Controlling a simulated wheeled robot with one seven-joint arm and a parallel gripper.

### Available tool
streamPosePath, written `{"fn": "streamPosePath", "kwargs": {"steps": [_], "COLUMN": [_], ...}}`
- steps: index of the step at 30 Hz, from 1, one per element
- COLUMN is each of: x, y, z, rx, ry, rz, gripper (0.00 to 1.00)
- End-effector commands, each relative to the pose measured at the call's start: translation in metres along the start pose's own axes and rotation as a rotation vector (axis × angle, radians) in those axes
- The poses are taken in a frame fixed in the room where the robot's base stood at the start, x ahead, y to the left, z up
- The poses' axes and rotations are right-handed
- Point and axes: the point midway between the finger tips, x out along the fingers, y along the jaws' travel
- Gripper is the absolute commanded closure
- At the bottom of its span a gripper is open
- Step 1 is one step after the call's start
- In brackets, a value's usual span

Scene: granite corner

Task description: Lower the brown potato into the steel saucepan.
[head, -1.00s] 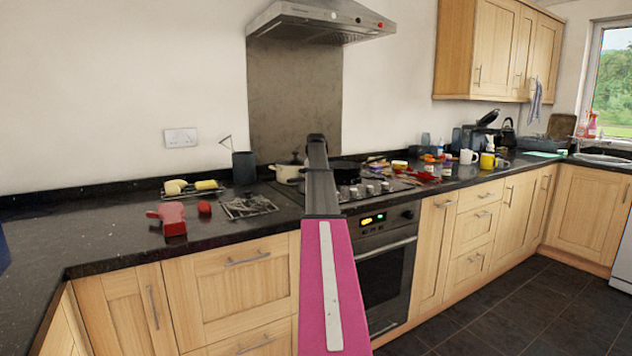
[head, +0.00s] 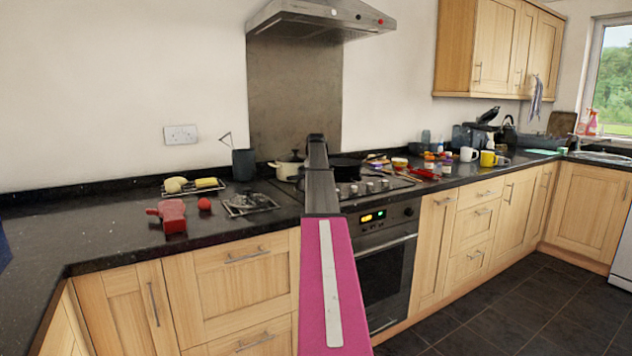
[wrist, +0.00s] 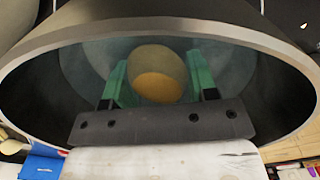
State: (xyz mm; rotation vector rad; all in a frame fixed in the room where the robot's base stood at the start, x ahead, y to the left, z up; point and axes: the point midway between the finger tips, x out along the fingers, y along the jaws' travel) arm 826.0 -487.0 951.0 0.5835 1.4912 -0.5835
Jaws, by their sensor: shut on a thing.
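The brown potato (wrist: 160,72) sits between the two green fingers of my gripper (wrist: 158,80) in the wrist view, with an orange-tan patch on its lower part. My gripper is shut on it. The steel saucepan (wrist: 262,38) surrounds the view as a wide, pale-rimmed opening with a grey inside, and the fingers and potato show within its rim. I cannot tell whether the potato touches the bottom. In the head view my own pink and grey arm covers the middle, and the potato and fingers are hidden; I cannot make out the saucepan there.
A cream pot (head: 287,170) stands on the hob just left of my arm, with a dark pan (head: 345,172) to its right. A red block-like item (head: 172,216) and a wire rack (head: 247,204) lie on the black worktop (head: 110,232). Mugs and small items crowd the right.

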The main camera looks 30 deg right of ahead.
Motion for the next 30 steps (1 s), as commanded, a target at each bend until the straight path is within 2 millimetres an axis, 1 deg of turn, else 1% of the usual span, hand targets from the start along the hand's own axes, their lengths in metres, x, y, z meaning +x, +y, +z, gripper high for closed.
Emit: {"fn": "streamPosePath", "kwargs": {"steps": [13,14,15,16,26,29,30], "x": [0.003,0.003,0.003,0.003,0.001,-0.007,-0.012], "y": [0.0,0.0,0.0,0.0,0.0,0.0,0.0], "z": [0.0,0.0,0.0,0.0,0.0,0.001,0.001], "rx": [0.0,0.0,0.0,0.0,0.0,0.0,0.0], "ry": [0.0,0.0,0.0,0.0,0.0,-0.001,-0.002], "rz": [0.0,0.0,0.0,0.0,0.0,0.0,0.0], "gripper": [0.72,0.41,0.28,0.18,0.18,0.18,0.18]}}
